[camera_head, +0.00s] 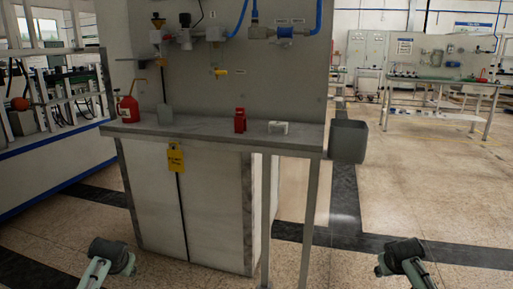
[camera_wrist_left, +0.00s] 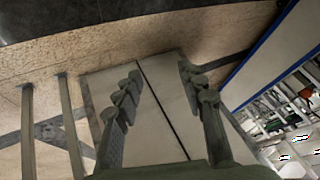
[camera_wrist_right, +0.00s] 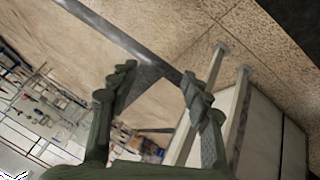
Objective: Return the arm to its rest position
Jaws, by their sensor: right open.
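My left arm (camera_head: 108,258) shows at the bottom left of the head view, low in front of the workbench cabinet. My right arm (camera_head: 402,257) shows at the bottom right, over open floor. The grippers cannot be made out clearly in the head view. In the left wrist view my left gripper (camera_wrist_left: 160,78) has its fingers wide apart with nothing between them, the cabinet front behind. In the right wrist view my right gripper (camera_wrist_right: 157,76) is open and empty, with floor and bench legs beyond.
A workbench (camera_head: 225,127) stands ahead with a red bottle (camera_head: 128,108), a red block-like item (camera_head: 240,121), a white part (camera_head: 278,127) and a yellow tag (camera_head: 175,157). A grey bin (camera_head: 348,141) hangs at its right end. The floor (camera_head: 440,190) to the right is clear.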

